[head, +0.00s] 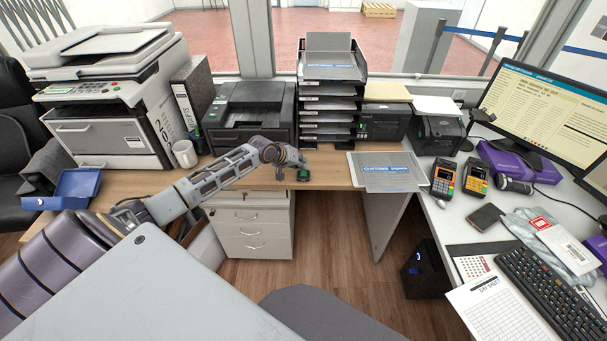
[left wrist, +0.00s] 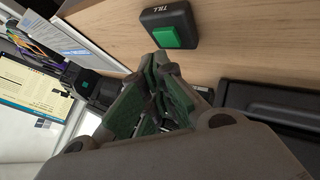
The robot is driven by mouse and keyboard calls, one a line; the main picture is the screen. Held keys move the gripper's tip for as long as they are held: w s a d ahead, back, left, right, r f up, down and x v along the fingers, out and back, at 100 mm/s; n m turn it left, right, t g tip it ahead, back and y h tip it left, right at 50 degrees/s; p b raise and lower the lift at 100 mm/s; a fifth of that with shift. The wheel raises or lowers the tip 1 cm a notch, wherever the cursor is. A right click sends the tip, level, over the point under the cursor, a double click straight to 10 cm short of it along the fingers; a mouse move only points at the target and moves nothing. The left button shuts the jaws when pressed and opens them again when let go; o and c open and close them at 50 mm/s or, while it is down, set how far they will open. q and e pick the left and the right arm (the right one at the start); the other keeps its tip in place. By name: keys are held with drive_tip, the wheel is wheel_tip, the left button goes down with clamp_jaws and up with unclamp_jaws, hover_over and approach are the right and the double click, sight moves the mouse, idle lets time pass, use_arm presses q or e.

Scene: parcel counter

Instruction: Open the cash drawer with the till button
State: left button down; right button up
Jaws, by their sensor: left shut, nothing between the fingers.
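The till button is a green square key in a small black housing marked TILL; it lies on the wooden desk in the left wrist view (left wrist: 175,36). In the head view the button (head: 303,175) is a small green spot near the desk's front edge, partly hidden by my gripper. My left gripper (head: 297,163) is over the desk right beside the button. In the left wrist view its fingers (left wrist: 164,68) are together and empty, with their tips close to the housing; contact cannot be told. I cannot pick out the cash drawer for certain. My right gripper is not in view.
A black printer (head: 252,112) and a stack of trays (head: 331,95) stand behind the gripper. A customs folder (head: 385,172) lies to the right, with card terminals (head: 443,180) beyond. A blue box (head: 72,187) sits at the left. A white drawer cabinet (head: 252,225) stands below, its drawers shut.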

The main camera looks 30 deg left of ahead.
sight(302, 172)
use_arm(q)
drive_tip(key=shift+f, duration=0.4)
drive_tip(key=shift+f+p, duration=0.3)
drive_tip(key=shift+f, duration=0.1)
idle(1.5)
drive_tip(key=shift+r+p, duration=0.8)
drive_tip(key=shift+p, duration=0.25)
drive_tip(key=shift+r+p, duration=2.55)
drive_tip(key=shift+p, duration=0.1)
drive_tip(key=shift+f, duration=0.1)
